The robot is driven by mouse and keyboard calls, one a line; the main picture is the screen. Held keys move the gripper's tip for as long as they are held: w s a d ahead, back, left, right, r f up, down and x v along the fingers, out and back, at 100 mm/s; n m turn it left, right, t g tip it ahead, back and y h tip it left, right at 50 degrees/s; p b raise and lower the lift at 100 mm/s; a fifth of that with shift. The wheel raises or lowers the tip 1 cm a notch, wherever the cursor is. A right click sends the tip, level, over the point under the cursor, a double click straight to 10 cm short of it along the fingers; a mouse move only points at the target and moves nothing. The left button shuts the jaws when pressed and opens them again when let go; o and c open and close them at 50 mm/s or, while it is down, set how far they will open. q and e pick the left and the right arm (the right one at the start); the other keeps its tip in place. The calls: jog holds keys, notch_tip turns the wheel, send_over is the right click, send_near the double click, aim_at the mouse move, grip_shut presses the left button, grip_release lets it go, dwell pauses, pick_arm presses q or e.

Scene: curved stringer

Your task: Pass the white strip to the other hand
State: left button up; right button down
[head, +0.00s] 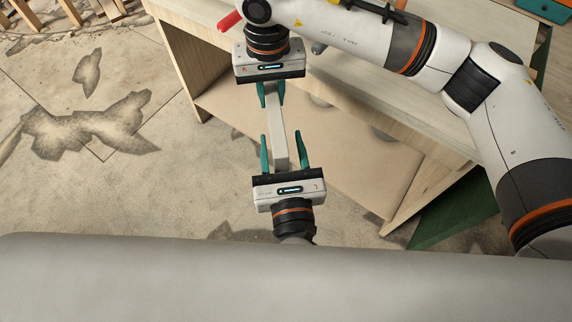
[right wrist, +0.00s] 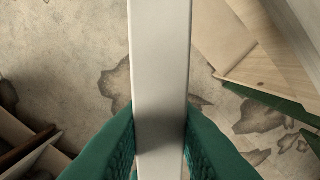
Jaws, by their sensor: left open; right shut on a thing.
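The white strip (head: 278,130) is a long pale bar held in the air. My right gripper (head: 270,92), the upper one in the head view, is shut on its upper end. In the right wrist view the strip (right wrist: 160,60) runs up the picture between the green fingers of my right gripper (right wrist: 160,145). My left gripper (head: 285,140), the lower one, is open, with its green fingers on either side of the strip's lower end. Gaps show between the strip and the left fingers. The strip's end lies close to the left gripper's body; I cannot tell whether they touch.
A light wooden bench (head: 345,95) with a lower shelf stands behind and to the right of the grippers. A red object (head: 229,21) shows at its top left edge. The worn concrete floor (head: 130,180) at the left is mostly clear.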

pick_arm(q)
jog(key=shift+w, duration=0.5)
grip_shut()
pick_arm(e)
jog(key=c, duration=1.1)
grip_release()
jog(key=shift+c, duration=0.2)
